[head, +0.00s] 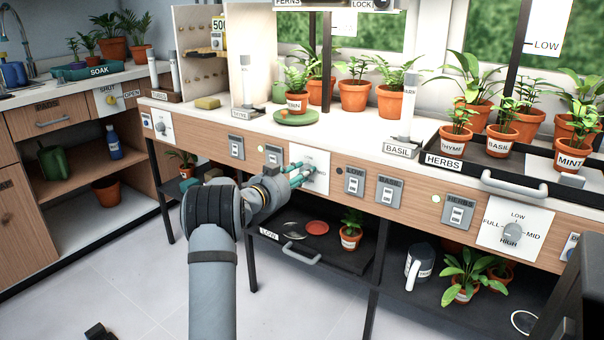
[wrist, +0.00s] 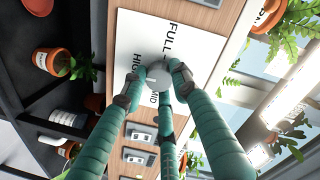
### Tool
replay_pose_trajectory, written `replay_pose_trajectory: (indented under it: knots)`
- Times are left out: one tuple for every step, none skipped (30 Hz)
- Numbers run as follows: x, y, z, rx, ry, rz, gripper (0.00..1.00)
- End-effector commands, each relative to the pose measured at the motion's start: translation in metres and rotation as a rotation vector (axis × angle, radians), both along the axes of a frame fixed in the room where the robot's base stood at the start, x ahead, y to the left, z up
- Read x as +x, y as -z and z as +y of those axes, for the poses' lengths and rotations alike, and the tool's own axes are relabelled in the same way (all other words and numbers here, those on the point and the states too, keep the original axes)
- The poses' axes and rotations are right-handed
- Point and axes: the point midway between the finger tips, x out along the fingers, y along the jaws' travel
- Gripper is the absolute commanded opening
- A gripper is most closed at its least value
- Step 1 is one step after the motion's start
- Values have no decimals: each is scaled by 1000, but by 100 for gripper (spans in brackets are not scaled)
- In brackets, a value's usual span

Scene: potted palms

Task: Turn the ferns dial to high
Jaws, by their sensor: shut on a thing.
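A white dial plate (head: 320,160) is on the wooden front panel of the bench, partly hidden by my gripper (head: 304,175). The wrist view shows the plate (wrist: 140,38) close up, with FULL, HIGH and MID readable around a grey round knob (wrist: 158,70). My teal-fingered gripper (wrist: 157,80) is shut on the knob, with fingertips on both sides of it. The fingers cover part of the knob and lettering, and I cannot tell which label it points to. A FERNS sign (head: 288,3) is at the top of the head view, above this part of the bench.
Grey switches (head: 354,181) sit right of the plate. Another dial (head: 512,232) is further right, below the HERBS tray (head: 474,164). A LOW tray (head: 300,243) with a handle sits below my gripper. Potted plants stand on the bench top.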

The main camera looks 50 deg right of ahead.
Motion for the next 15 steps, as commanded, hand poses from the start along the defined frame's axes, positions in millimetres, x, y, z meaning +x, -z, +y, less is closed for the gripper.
replay_pose_trajectory:
  knots:
    - [7, 2, 4, 5, -13, 1, 3]
    - [7, 2, 4, 5, -13, 0, 30]
    - [7, 2, 4, 5, -13, 0, 32]
    - [7, 2, 4, 5, -13, 0, 34]
    - [7, 2, 4, 5, -13, 0, 36]
    - [6, 2, 4, 5, -12, 0, 38]
    - [6, 2, 4, 4, -11, 0, 40]
    - [5, 2, 3, 5, -11, 0, 42]
    - [5, 2, 3, 5, -9, 0, 44]
    - [5, 2, 3, 5, -9, -1, 46]
    - [4, 2, 3, 4, -8, 0, 47]
    - [4, 2, 2, 4, -6, 0, 47]
    - [3, 2, 2, 4, -6, 0, 47]
    - [3, 2, 2, 4, -5, 0, 47]
    - [2, 2, 2, 4, -5, 0, 47]
